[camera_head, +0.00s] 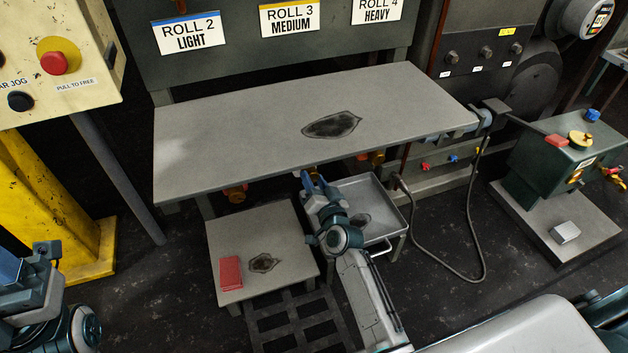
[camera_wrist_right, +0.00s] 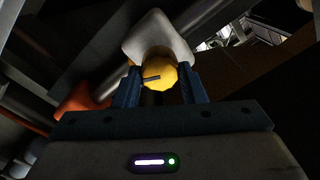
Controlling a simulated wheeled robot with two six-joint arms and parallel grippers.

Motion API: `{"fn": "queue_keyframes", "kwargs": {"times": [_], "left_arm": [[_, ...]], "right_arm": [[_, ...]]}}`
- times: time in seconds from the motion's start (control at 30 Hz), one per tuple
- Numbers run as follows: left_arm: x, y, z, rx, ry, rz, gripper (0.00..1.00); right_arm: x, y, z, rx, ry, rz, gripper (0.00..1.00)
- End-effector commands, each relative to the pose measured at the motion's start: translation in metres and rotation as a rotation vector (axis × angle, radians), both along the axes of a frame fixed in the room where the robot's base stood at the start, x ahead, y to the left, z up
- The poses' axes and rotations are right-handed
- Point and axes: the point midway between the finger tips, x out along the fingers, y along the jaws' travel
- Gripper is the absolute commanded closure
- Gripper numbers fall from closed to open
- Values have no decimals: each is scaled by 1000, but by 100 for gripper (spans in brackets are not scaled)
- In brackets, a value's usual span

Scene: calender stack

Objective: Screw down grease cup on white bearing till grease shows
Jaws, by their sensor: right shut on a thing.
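In the right wrist view a yellow, many-sided grease cup (camera_wrist_right: 158,74) with a dark mark on its face sits between my right gripper's two blue fingers (camera_wrist_right: 160,88). The gripper is shut on it. The white bearing (camera_wrist_right: 160,34) is right behind the cup, and the cup appears to be against it. In the head view my right gripper (camera_head: 312,182) reaches under the front edge of the grey table, which hides the white bearing and the cup. My left arm's end (camera_head: 38,275) is at the lower left, and its fingers cannot be made out clearly.
The grey table (camera_head: 230,140) overhangs the work spot. Below it are a low stand (camera_head: 225,240) with a red block (camera_head: 230,273) and a metal tray (camera_head: 378,190). An orange part (camera_wrist_right: 82,102) is left of the cup. A hose (camera_head: 470,275) hangs at the right.

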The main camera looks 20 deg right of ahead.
Motion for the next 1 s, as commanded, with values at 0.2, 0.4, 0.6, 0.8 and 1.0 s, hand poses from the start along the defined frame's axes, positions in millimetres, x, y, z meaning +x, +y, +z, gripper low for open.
{"fn": "queue_keyframes", "kwargs": {"times": [0.2,0.4,0.6,0.8,1.0], "left_arm": [[0,0,1,4,-3,-1,41],[0,0,2,5,-6,-1,41],[0,0,2,4,-7,-1,41],[0,0,2,2,-6,-1,41],[0,0,2,-4,-5,0,41]], "right_arm": [[0,-1,0,55,0,-1,86],[0,-1,0,69,1,-1,86],[0,-1,0,68,0,-1,86],[0,-1,0,68,1,-1,41],[0,0,0,68,1,-1,41]]}}
